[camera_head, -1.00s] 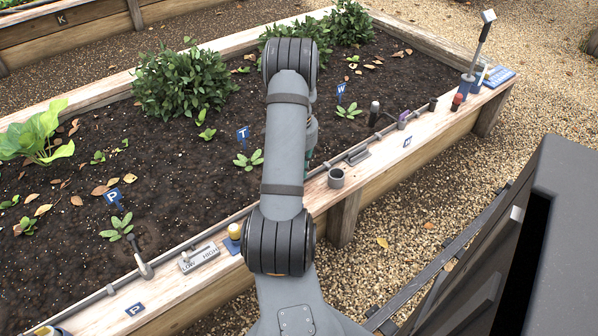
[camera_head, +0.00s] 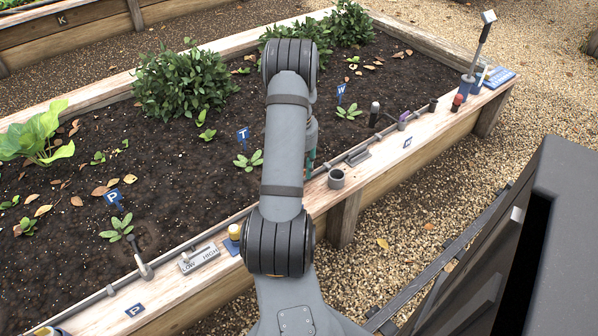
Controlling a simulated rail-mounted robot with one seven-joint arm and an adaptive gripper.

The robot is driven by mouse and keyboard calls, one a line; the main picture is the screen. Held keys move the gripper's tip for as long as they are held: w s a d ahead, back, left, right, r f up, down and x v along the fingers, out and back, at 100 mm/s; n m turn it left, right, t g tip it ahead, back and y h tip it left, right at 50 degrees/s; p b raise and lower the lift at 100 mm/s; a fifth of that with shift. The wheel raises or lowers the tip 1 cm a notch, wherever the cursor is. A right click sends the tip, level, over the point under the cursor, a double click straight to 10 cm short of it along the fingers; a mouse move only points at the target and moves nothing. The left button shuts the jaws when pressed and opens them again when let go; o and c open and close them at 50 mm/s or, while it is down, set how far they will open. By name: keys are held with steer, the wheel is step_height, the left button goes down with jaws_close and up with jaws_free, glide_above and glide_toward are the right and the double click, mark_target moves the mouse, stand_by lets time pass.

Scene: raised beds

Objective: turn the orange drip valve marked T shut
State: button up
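A blue stake sign marked T (camera_head: 243,135) stands in the soil left of my arm, with a small green seedling (camera_head: 249,160) beside it. No orange valve shows; the stretch of board and pipe behind my arm is hidden. My arm reaches forward over the bed's near edge and covers most of its own end. Only a narrow grey and teal sliver (camera_head: 311,140) shows past the arm's right side, low over the bed near the pipe. It seems to be part of my wrist or gripper. The fingers cannot be made out.
A grey pipe runs along the wooden edge board (camera_head: 100,318). On or along the board are a LOW/HIGH plate (camera_head: 199,257), yellow knob (camera_head: 234,231), grey cup (camera_head: 336,178), purple piece (camera_head: 404,120) and red knob (camera_head: 457,102). Leafy bushes (camera_head: 185,83) stand farther back.

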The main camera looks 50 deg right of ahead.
step_height(320, 180, up, 12)
stand_by(0.6)
steer(key=shift+f, duration=0.1)
step_height(320, 180, down, 12)
stand_by(0.8)
